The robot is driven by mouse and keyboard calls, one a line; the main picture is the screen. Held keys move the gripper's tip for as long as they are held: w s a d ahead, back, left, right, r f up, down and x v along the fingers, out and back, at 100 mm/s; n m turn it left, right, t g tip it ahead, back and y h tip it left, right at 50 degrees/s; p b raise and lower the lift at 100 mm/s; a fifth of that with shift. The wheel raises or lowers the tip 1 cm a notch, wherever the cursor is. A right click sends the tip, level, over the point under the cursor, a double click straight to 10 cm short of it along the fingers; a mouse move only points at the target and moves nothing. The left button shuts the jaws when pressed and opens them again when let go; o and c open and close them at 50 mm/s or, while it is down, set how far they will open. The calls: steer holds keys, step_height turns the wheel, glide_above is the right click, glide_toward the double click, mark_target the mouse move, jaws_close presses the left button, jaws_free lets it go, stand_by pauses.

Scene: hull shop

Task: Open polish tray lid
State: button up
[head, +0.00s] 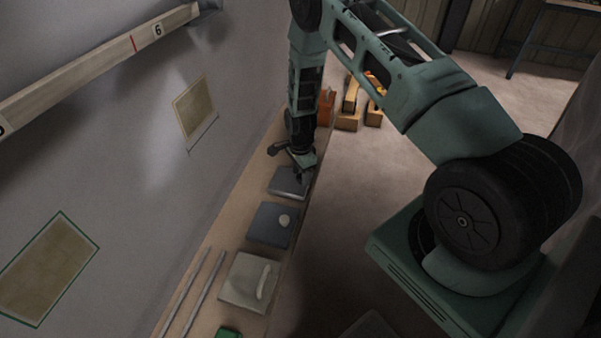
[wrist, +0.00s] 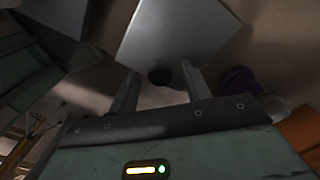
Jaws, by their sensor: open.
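Three flat lidded trays stand in a row on a long wooden shelf. The farthest tray (head: 287,183) is dark grey, the middle one (head: 265,232) is blue-grey with a pale round knob, and the nearest (head: 240,278) is pale with a curved handle. I cannot tell by any label which is the polish tray. My gripper (head: 300,175) is low over the farthest tray. In the wrist view my gripper (wrist: 158,88) is open, with a dark rounded piece (wrist: 160,75) between its fingers at the edge of a grey flat panel (wrist: 180,35). Contact cannot be told.
The wooden shelf (head: 219,238) runs along a grey wall. Two thin rods (head: 196,290) and a green object (head: 229,333) lie at its near end. An orange object (head: 326,107) and wooden blocks (head: 349,122) are beyond my gripper. A purple object (wrist: 240,82) shows in the wrist view.

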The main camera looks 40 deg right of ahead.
jaws_close()
steer(key=w+a+b, duration=0.1)
steer(key=w+a, duration=0.1)
steer(key=w, duration=0.1)
steer(key=w+a+b, duration=0.2)
steer(key=w, duration=0.1)
steer(key=w+a+b, duration=0.1)
steer(key=w+a, duration=0.2)
steer(key=shift+w+a, duration=0.1)
steer(key=shift+w, duration=0.15)
jaws_free()
step_height(320, 180, up, 18)
steer(key=b, duration=0.1)
steer(key=shift+f, duration=0.25)
